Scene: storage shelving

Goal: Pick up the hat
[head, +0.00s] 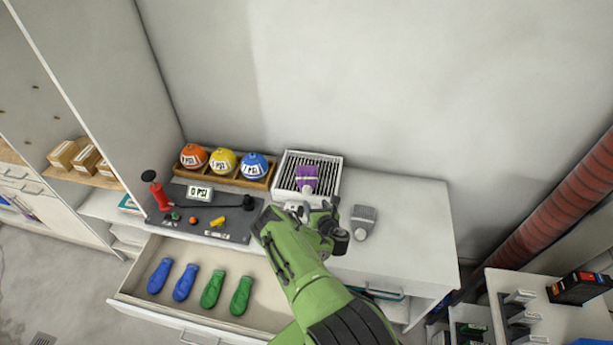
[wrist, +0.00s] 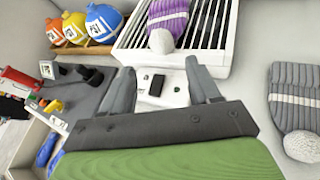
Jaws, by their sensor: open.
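Two knit hats are in view. A purple hat (head: 306,177) with a white stripe and white pompom lies on a white slatted rack, and it also shows at the top of the wrist view (wrist: 168,20). A grey hat (head: 364,218) with a white stripe lies on the white cabinet top to the right of my arm, and it shows at the right of the wrist view (wrist: 298,95). My gripper (wrist: 168,82) is open and empty, with its fingers over the front of the rack, below the purple hat in the picture and left of the grey hat.
The slatted rack (head: 329,192) stands against the wall. To its left, a wooden tray (head: 259,184) holds orange, yellow and blue balls. A dark board (head: 233,229) with a red pump lies before it. An open drawer (head: 133,288) below holds blue and green items. The cabinet top (head: 421,222) is clear at right.

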